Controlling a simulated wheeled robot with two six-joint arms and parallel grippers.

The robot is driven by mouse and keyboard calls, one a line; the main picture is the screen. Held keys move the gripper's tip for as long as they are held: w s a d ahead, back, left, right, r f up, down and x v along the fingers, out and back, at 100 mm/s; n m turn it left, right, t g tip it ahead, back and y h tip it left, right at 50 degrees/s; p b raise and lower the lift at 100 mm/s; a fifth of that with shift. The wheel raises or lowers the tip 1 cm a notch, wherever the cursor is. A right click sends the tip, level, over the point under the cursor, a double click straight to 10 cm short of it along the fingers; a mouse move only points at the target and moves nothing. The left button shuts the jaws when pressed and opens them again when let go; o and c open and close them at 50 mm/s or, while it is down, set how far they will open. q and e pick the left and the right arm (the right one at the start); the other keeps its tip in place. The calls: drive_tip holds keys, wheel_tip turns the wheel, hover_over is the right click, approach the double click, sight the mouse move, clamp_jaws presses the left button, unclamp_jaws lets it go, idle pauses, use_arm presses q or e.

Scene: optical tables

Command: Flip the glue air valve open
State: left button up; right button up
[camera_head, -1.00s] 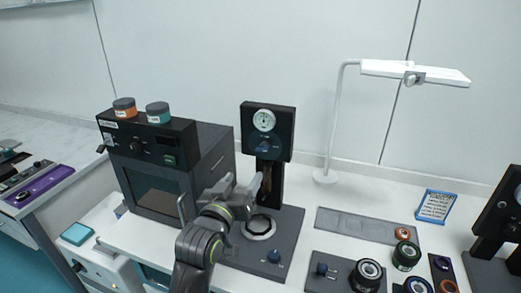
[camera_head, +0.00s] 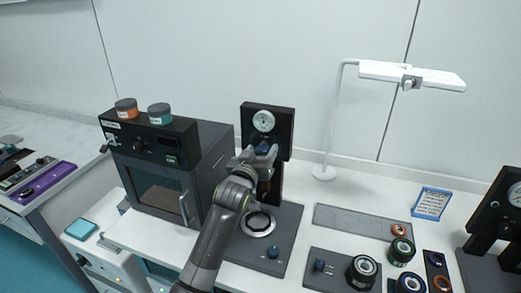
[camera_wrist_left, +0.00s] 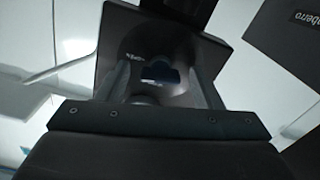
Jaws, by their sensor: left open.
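The glue station (camera_head: 280,119) is a black upright panel with a round white gauge (camera_head: 263,121) at its top and a blue valve knob (camera_head: 263,147) below the gauge. In the left wrist view the dark blue knob (camera_wrist_left: 158,74) sits in front of me, between the two fingers. My left gripper (camera_head: 262,153) is open and right at the knob, with its fingers pointing at the panel; I cannot tell whether they touch it. The gripper partly hides the knob and the post below it. My right gripper is not in view.
A black oven-like box (camera_head: 163,177) with two jars on top stands to the left. The station's grey base (camera_head: 285,228) carries a ring and a blue knob. A white lamp (camera_head: 340,110), a grey tray (camera_head: 350,222) and several round parts are to the right.

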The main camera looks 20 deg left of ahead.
use_arm(q)
drive_tip(key=shift+w, duration=0.15)
drive_tip(key=c, duration=1)
drive_tip(key=shift+r+m+p, duration=0.1)
drive_tip(key=shift+m+p, duration=0.35)
drive_tip(key=shift+m, duration=1.15)
drive_tip(key=o, duration=1)
